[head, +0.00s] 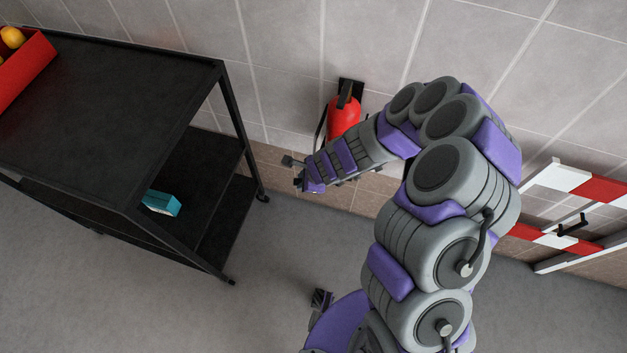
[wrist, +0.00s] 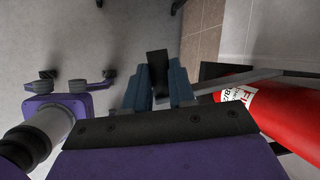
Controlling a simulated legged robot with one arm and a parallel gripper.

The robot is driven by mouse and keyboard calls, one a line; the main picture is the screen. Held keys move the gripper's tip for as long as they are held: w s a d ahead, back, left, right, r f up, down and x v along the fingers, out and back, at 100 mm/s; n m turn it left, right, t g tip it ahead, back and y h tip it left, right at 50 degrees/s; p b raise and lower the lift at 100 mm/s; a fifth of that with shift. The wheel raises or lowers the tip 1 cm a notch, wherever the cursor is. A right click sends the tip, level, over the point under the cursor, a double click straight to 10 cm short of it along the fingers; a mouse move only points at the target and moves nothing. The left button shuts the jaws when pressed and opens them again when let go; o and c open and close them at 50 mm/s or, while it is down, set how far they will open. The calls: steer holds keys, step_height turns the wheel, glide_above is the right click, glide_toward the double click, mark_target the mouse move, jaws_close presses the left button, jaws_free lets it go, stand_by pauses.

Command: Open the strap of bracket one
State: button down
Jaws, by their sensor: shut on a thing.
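A red fire extinguisher (head: 343,116) hangs upright on the tiled wall in a black bracket (head: 351,88). In the wrist view the extinguisher (wrist: 268,110) is at the right, with a white label. A thin grey strap (wrist: 225,84) runs across it toward my gripper (wrist: 158,86). My gripper's two blue-grey fingers are shut on a black tab (wrist: 157,64) at the strap's end; the join is partly hidden between the fingers. In the head view my gripper (head: 297,173) is left of and below the extinguisher, and my forearm hides part of the bracket area.
A black shelved cart (head: 130,80) stands at the left, with a red bin (head: 25,70) on top and a teal box (head: 161,203) on a lower shelf. A red-and-white barrier (head: 590,190) is at the right. The grey floor (head: 255,270) between is open.

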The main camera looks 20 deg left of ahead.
steer(key=shift+s+a+m, duration=0.1)
steer(key=shift+a+m, duration=0.3)
steer(key=shift+a, duration=0.15)
steer(key=c, duration=0.9)
jaws_free()
steer(key=shift+a, duration=0.1)
steer(key=shift+c, duration=0.2)
steer(key=p+v, duration=0.4)
steer(key=v, duration=1.3)
steer(key=shift+s, duration=0.15)
